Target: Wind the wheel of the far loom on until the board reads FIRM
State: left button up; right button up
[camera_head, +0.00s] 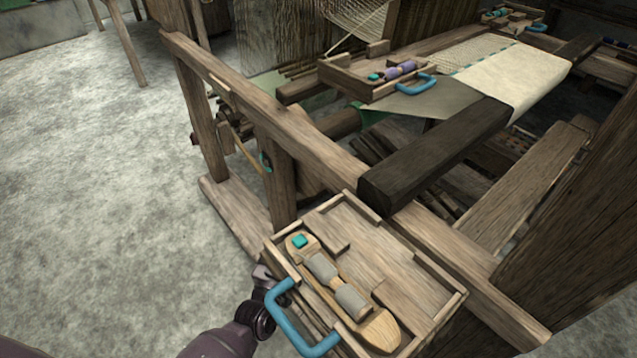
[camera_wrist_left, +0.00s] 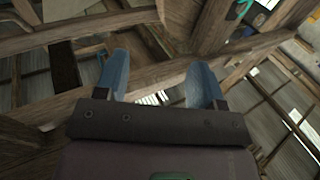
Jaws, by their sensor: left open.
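My left gripper (camera_wrist_left: 161,62) shows two blue fingers held apart in the left wrist view, with wooden beams beyond them and nothing seen between them. In the head view my left arm comes in at the bottom, and its wrist is beside the near tray; its fingers cannot be made out there. A dark wheel-like part (camera_head: 230,127) sits low on the loom frame's left side, beyond my left wrist and partly hidden by posts. A teal piece (camera_head: 265,161) is just right of it. I see no readable board. My right gripper is not in view.
A wooden tray (camera_head: 372,243) with a blue handle (camera_head: 290,328) and a shuttle (camera_head: 340,290) juts out close to my left wrist. A long frame rail (camera_head: 262,103) and posts stand beyond. Pale cloth (camera_head: 510,75) lies on the loom. The floor (camera_head: 95,180) at left is clear.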

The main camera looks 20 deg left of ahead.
pick_arm(q)
jog(key=w+d+f+n+t+y+b, duration=0.1)
jog(key=w+d+f+n+y+b, duration=0.2)
jog(key=w, duration=0.4)
jog(key=w+f+n+t+y+b, duration=0.1)
jog(key=w+f+n+y+b, duration=0.15)
jog(key=w+y, duration=0.35)
jog(key=n+g+y+b, duration=0.65)
jog(key=g+y, duration=0.25)
jog(key=y, duration=0.2)
send_near(315, 182)
jog(key=shift+w+f, duration=1.3)
jog(key=shift+f, duration=0.1)
jog(key=shift+n, duration=0.3)
jog(key=x, duration=1)
jog(key=shift+a+r+p, duration=0.1)
jog(key=shift+a+p, duration=0.25)
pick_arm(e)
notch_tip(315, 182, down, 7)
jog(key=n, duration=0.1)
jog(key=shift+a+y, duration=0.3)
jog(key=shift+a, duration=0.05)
pick_arm(q)
jog(key=shift+c, duration=0.3)
